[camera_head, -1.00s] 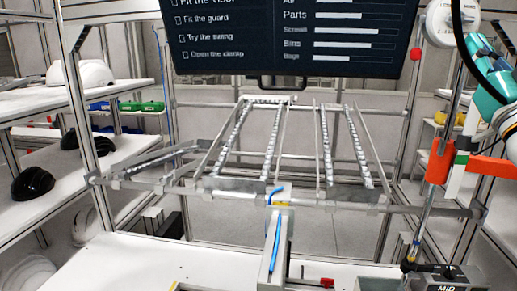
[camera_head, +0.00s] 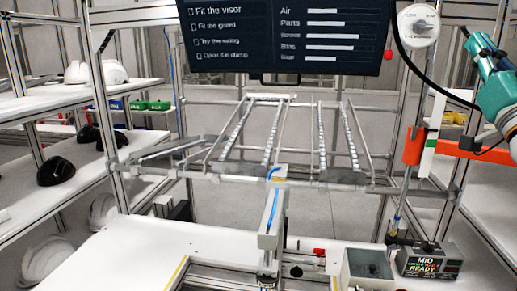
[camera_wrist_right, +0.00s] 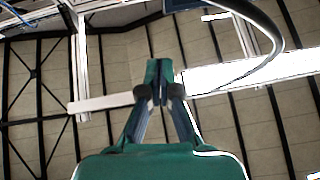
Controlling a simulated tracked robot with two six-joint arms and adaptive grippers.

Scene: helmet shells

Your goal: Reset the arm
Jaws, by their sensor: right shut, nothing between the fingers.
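My right gripper (camera_wrist_right: 160,78) is teal with dark fingers. In the right wrist view its fingers are together with nothing between them, pointing up against the ceiling. In the head view my teal and white right arm (camera_head: 497,88) stands raised at the right edge, in front of the frame's right side; the fingertips are hard to make out there. My left gripper is in neither view.
A metal rack with sloped rails (camera_head: 278,130) stands over the white bench (camera_head: 130,245). A post with a blue strip (camera_head: 268,222), a grey bin (camera_head: 368,272) and a small box with a display (camera_head: 430,260) are in front. Helmet shells (camera_head: 97,73) lie on left shelves. A black cable crosses near my arm.

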